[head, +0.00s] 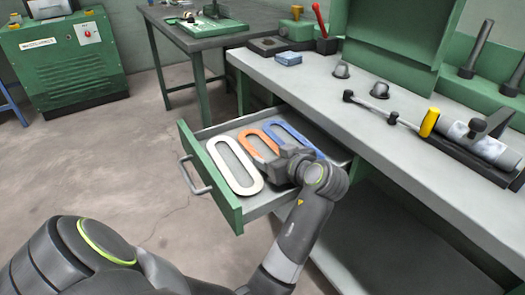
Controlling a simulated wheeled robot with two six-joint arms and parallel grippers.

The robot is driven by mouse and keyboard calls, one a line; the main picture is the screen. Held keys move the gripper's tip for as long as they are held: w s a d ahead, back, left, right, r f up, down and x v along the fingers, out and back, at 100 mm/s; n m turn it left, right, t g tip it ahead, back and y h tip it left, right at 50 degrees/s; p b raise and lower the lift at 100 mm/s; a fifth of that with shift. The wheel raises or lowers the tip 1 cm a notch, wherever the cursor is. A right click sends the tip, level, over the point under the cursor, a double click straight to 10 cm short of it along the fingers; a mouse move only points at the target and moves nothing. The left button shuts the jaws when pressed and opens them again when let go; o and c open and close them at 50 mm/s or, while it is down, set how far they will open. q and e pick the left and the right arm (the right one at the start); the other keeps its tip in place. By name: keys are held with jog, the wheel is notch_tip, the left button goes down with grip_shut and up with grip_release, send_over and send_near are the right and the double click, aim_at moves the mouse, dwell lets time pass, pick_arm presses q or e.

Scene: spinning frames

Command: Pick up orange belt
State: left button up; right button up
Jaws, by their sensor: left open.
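The orange belt (247,137) is a long loop lying in the open drawer (236,211), between a white belt (224,155) on its left and a blue belt (282,131) on its right. My left gripper (273,164) is over the drawer, at the near part of the orange belt, and hides that part. It is open. I cannot tell whether its fingers are around the belt or just above it. My right gripper is not in view.
The drawer has a green front with a grey handle (195,174) and sticks out under the grey workbench (335,96). A blue box (288,58), dark cups and a yellow-handled tool (429,122) are on the bench. A green machine (66,62) stands at the back left. The floor left of the drawer is clear.

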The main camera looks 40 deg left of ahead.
pick_arm(q)
jog(key=shift+s+d+r, duration=0.1)
jog(key=shift+d, duration=0.05)
jog(key=shift+c, duration=0.3)
jog(key=c, duration=0.6)
jog(key=shift+o, duration=0.2)
